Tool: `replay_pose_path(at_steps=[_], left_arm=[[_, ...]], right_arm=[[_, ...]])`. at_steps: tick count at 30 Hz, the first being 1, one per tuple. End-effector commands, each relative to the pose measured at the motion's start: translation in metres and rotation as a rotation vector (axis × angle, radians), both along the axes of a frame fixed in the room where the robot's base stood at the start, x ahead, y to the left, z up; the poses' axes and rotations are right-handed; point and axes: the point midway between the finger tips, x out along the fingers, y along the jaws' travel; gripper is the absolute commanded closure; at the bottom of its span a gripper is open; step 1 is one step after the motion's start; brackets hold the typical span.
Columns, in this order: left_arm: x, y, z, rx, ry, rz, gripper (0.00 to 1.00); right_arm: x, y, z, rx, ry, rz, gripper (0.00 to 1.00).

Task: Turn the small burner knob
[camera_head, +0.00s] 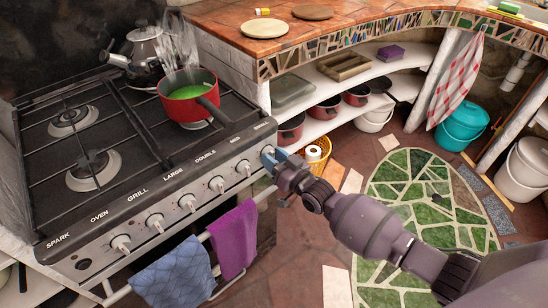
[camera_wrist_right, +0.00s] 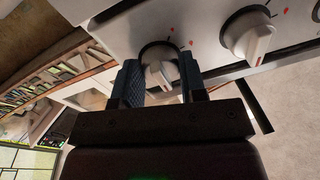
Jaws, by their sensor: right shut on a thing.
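The small burner knob (camera_wrist_right: 160,74) is the rightmost knob on the stove's front panel. It is pale, with a dark ring behind it, and in the wrist view it sits between the two blue-grey fingers of my right gripper (camera_wrist_right: 159,84). The gripper is shut on it, its fingers on either side of the knob. In the head view my right gripper (camera_head: 273,158) reaches the right end of the panel and partly hides this knob. My left gripper is not in view.
The neighbouring knob (camera_wrist_right: 248,36) stands close beside my gripper. Purple (camera_head: 234,238) and blue (camera_head: 174,275) towels hang from the oven rail.

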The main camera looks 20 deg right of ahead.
Motion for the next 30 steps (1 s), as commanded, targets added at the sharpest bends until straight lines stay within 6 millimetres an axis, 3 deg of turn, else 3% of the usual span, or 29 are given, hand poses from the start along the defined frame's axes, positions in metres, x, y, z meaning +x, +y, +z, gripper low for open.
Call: replay_pose_path(at_steps=[12,13,18,30], left_arm=[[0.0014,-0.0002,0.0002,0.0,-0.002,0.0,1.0],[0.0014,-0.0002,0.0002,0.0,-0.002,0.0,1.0],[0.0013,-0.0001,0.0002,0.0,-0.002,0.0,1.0],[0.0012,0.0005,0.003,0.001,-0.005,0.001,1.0]], right_arm=[[-0.0005,0.0001,-0.0009,0.01,0.005,0.0,0.85],[-0.0005,0.0001,-0.0009,0.01,0.005,0.0,0.58],[-0.0004,0.0001,-0.0007,0.009,0.004,0.0,0.36],[-0.0086,-0.004,-0.0005,0.006,0.003,0.0,0.36]])
